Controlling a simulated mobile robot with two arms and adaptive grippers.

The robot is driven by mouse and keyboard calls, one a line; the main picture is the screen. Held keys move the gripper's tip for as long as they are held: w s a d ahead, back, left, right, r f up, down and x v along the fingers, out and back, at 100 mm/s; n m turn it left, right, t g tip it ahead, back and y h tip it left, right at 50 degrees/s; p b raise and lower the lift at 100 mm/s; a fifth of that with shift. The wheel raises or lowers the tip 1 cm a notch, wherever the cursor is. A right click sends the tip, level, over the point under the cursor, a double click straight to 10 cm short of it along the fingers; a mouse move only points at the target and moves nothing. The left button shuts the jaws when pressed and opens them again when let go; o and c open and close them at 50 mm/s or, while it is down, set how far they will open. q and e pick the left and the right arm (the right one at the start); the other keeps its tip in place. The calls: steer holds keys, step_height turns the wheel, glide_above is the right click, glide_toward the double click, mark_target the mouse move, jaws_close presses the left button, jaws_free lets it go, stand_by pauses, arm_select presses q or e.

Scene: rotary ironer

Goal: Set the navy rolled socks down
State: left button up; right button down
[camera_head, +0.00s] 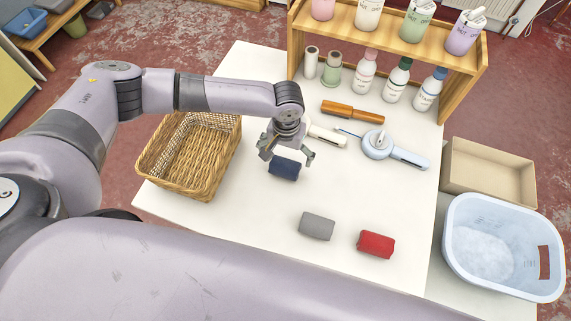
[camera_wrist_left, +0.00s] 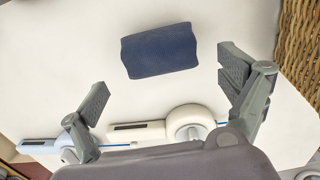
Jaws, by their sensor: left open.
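The navy rolled socks (camera_head: 285,169) lie on the white table (camera_head: 250,226), just right of the wicker basket (camera_head: 168,190). In the left wrist view the navy socks (camera_wrist_left: 159,51) lie flat on the white surface, beyond the fingertips and clear of both fingers. My left gripper (camera_head: 287,157) is above and just behind the socks, with its fingers spread apart and nothing between them. Its two fingers also show wide apart in the left wrist view (camera_wrist_left: 165,85). My right gripper is in neither view.
Grey rolled socks (camera_head: 317,226) and red rolled socks (camera_head: 376,244) lie near the table front. A white device (camera_head: 327,135), a light-blue device (camera_head: 383,146) and a brown-handled tool (camera_head: 352,111) lie behind. A bottle shelf (camera_head: 440,58) stands at the back; a tub (camera_head: 502,248) is at right.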

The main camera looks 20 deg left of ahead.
mark_target(286, 160)
arm_select(q)
steer(key=shift+w+f+p, duration=0.1)
steer(key=shift+f+p, duration=0.45)
steer(key=shift+f, duration=2.05)
steer(key=shift+a, duration=0.1)
steer(key=c, duration=1.3)
step_height(286, 160, up, 20)
steer(key=shift+r+b, duration=0.1)
steer(key=shift+b, duration=0.75)
